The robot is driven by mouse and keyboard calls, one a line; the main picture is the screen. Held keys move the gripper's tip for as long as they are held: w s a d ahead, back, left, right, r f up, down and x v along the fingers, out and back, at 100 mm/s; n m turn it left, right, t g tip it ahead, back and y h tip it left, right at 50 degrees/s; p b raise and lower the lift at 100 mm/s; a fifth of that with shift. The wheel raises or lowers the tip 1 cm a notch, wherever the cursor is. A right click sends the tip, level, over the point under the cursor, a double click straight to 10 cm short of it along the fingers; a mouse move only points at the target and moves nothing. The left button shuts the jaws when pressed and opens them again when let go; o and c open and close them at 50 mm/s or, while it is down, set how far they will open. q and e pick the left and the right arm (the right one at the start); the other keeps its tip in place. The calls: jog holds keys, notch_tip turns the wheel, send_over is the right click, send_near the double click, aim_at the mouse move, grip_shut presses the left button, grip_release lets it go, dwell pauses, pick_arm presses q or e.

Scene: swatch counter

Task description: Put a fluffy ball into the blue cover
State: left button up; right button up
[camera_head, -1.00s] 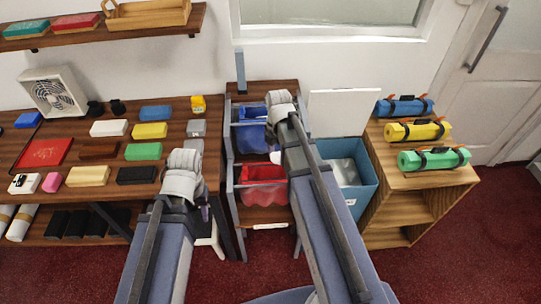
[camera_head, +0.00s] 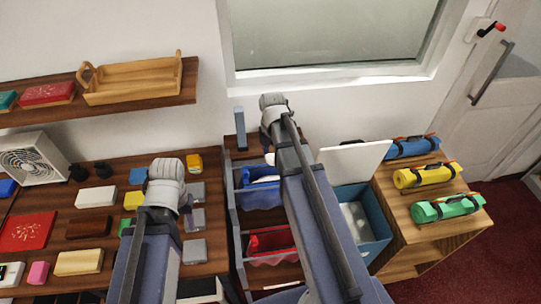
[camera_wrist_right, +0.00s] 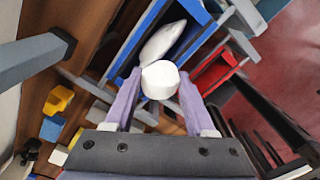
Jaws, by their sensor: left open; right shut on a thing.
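In the right wrist view a white, rounded ball (camera_wrist_right: 160,80) sits between the purple fingertips of my right gripper (camera_wrist_right: 158,92), which is shut on it. Beyond it is a blue cover (camera_wrist_right: 135,42) with a white, pillow-like thing (camera_wrist_right: 163,42) at it.
A red cover (camera_head: 271,243) hangs below the blue one, at right in the wrist view. A teal box (camera_head: 375,226) with a raised white lid (camera_head: 353,156) stands right of the rack. The left table (camera_head: 58,231) is crowded with coloured blocks.

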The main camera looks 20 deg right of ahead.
aim_at(271, 165)
jog(key=shift+w, duration=0.4)
jog(key=shift+s+f, duration=0.1)
jog(key=shift+f, duration=0.05)
jog(key=shift+f+b, duration=0.6)
jog(key=shift+b, duration=0.2)
pick_arm(q)
jog(key=f+b, duration=0.1)
jog(key=f, duration=0.1)
jog(key=f+b, duration=0.3)
jog(key=shift+w+f, duration=0.35)
pick_arm(e)
notch_tip(271, 165, down, 4)
jog(key=shift+f, duration=0.1)
pick_arm(q)
jog(key=shift+f+b, duration=0.2)
jog(key=shift+b, duration=0.1)
pick_arm(e)
jog(key=shift+f, duration=0.2)
jog(key=o, duration=1)
pick_arm(q)
jog(key=shift+r, duration=0.15)
pick_arm(e)
jog(key=shift+r, duration=0.15)
